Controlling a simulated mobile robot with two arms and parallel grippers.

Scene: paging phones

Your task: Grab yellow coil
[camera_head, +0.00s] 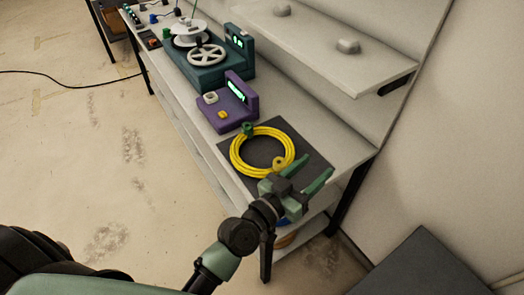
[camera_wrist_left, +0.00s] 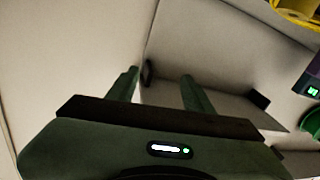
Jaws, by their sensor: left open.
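The yellow coil (camera_head: 235,156) lies flat as a ring on a dark square mat (camera_head: 262,152) at the near end of the workbench. A green piece (camera_head: 247,129) sits at its far edge and a small yellow round piece (camera_head: 279,163) at its near right. My left gripper (camera_head: 317,168) is open and empty, beside the coil at its near right, over the mat's corner. In the left wrist view my left gripper (camera_wrist_left: 159,73) shows parted fingers with nothing between them. Something yellow (camera_wrist_left: 300,10) shows in that view's top right corner. My right gripper is out of view.
Beyond the mat stand a purple device (camera_head: 228,107) with a display and a teal machine (camera_head: 212,62) with white reels. A raised shelf (camera_head: 320,45) runs along the wall side, close to the bench. Open floor lies to the left.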

